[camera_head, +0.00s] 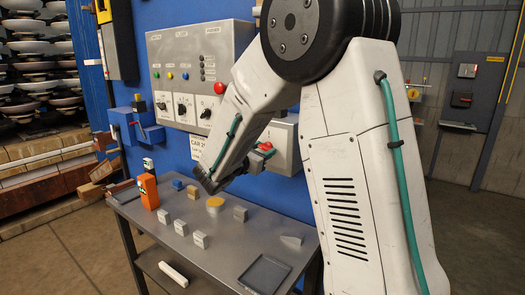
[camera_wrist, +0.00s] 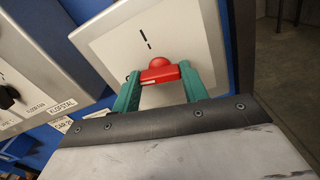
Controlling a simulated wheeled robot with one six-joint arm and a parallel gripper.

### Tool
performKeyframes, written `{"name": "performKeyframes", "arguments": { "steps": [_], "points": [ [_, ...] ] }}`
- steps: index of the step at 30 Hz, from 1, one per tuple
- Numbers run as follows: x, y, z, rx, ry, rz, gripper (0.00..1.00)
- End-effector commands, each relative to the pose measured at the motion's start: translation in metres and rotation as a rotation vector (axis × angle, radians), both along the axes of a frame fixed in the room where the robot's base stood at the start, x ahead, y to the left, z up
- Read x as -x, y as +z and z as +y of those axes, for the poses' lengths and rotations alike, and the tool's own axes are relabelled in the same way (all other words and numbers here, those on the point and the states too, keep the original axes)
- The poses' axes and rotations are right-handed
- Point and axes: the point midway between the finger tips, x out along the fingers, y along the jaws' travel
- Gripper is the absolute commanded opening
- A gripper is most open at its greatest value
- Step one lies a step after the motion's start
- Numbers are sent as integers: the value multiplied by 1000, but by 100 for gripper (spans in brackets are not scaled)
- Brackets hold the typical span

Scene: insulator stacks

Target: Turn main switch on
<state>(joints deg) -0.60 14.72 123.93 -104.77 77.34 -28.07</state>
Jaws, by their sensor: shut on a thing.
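The main switch is a red handle (camera_wrist: 163,71) on the front of a light grey box (camera_wrist: 150,32) in the wrist view. The handle lies roughly crosswise in that picture, with a short black stroke mark above it on the box face. My gripper (camera_wrist: 160,75) is shut on the handle, one green finger at each end. In the head view the red handle (camera_head: 265,146) shows small beside my arm, on the grey box (camera_head: 284,148) at the right of the blue wall. My gripper there is partly hidden by my wrist.
A grey control panel (camera_head: 240,40) with lamps, knobs and a red button is left of the box. Below stands a grey table (camera_head: 215,262) with several small blocks, an orange item (camera_head: 148,191) and a yellow round piece (camera_head: 215,203). A blue vise-like fixture (camera_head: 122,122) is at left.

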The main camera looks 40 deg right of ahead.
Motion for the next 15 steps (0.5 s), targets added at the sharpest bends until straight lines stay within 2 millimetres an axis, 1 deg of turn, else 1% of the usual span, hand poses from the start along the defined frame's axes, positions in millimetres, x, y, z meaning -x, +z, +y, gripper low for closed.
{"name": "performKeyframes", "arguments": {
  "steps": [15],
  "points": [
    [-1, 0, 1, -166, 2, -457, 21]
  ]
}}
